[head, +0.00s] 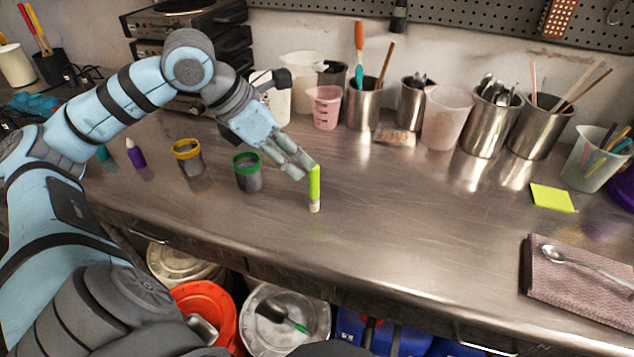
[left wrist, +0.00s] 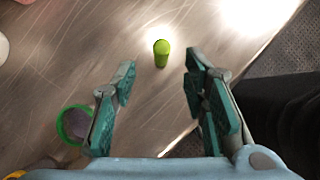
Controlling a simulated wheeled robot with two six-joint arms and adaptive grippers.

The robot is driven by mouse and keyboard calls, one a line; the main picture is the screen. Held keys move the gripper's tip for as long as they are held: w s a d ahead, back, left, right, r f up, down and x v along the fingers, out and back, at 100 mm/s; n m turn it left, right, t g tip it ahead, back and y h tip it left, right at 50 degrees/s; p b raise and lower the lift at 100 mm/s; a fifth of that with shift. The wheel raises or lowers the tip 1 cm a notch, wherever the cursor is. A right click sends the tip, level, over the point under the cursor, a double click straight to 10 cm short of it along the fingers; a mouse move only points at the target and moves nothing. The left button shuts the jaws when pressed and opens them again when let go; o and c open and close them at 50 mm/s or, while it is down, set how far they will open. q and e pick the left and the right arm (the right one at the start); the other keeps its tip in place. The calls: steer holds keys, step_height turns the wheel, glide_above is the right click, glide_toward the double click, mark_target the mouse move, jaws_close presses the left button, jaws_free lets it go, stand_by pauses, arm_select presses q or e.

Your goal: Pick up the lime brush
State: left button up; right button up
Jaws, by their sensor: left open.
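The lime brush (head: 314,188) stands upright on the steel bench, with a lime handle and a pale lower end. In the left wrist view the brush (left wrist: 162,53) shows from above, beyond the fingertips and roughly between their lines. My left gripper (head: 303,169) is beside the brush's upper part in the head view, on its left. In the left wrist view the left gripper (left wrist: 158,72) has its fingers wide apart with nothing between them. I cannot tell from the head view whether a finger touches the brush. My right gripper is not in view.
A green-rimmed jar (head: 248,172) and a yellow-rimmed jar (head: 188,157) stand left of the brush. Steel pots and plastic cups (head: 447,118) line the back. A folded cloth (head: 575,285) with a spoon lies right.

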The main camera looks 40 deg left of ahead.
mark_target(314, 171)
arm_select(q)
steer(key=p+x, duration=0.2)
steer(key=x, duration=0.1)
steer(key=p+x, duration=0.2)
steer(key=x, duration=0.2)
steer(key=shift+w+d+r, duration=0.2)
steer(key=shift+r, duration=0.05)
jaws_close()
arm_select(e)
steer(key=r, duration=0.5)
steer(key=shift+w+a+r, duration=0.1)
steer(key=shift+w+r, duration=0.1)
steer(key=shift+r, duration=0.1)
